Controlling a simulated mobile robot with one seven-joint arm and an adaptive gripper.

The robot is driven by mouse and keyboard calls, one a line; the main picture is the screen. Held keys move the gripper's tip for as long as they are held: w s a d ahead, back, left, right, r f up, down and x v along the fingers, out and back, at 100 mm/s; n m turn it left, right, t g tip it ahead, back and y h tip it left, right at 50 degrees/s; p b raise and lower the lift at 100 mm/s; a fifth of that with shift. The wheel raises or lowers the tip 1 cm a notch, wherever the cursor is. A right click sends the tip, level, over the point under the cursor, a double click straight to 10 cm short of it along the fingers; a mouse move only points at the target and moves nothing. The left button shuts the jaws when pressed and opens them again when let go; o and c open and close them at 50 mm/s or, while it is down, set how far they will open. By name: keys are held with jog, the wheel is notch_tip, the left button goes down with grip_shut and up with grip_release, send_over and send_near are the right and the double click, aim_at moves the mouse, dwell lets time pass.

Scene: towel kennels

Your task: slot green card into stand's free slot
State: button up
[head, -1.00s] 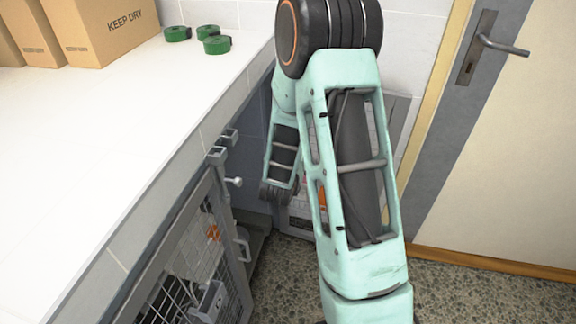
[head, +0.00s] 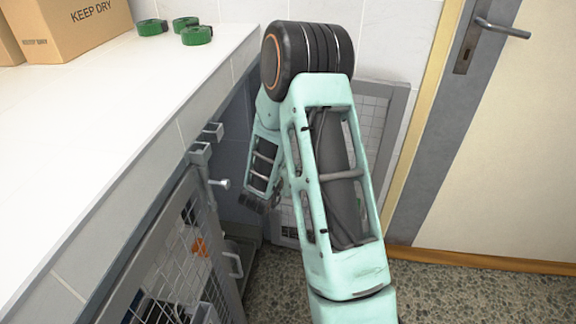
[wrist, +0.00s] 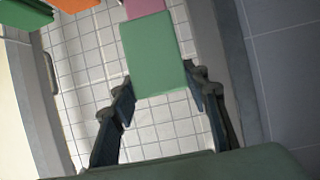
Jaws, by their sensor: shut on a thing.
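In the wrist view, the green card (wrist: 155,55) sits between the two fingertips of my gripper (wrist: 160,90), which is shut on its near end. The card points away from the gripper over a white tiled surface. A pink piece (wrist: 145,9) shows just past its far edge; I cannot tell whether this belongs to the stand. No stand or free slot can be made out. In the head view, my arm bends down beside the kennel front, and the card cannot be seen there.
In the wrist view, an orange item (wrist: 78,5) and a dark green item (wrist: 25,14) lie at upper left, with grey walls either side. In the head view, an open mesh door (head: 185,265), a white counter (head: 110,120), green rolls (head: 196,36) and a box (head: 75,25) show.

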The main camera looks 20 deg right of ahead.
jog(key=shift+f+b, duration=1.55)
jog(key=shift+f, duration=0.6)
jog(key=shift+f+b, duration=0.35)
jog(key=shift+b, duration=0.1)
dwell(0.6)
jog(key=shift+f, duration=0.35)
jog(key=shift+f+b, duration=0.75)
jog(key=shift+f, duration=0.05)
jog(key=shift+f, duration=1.4)
jog(key=o, duration=1.1)
jog(key=shift+o, duration=0.2)
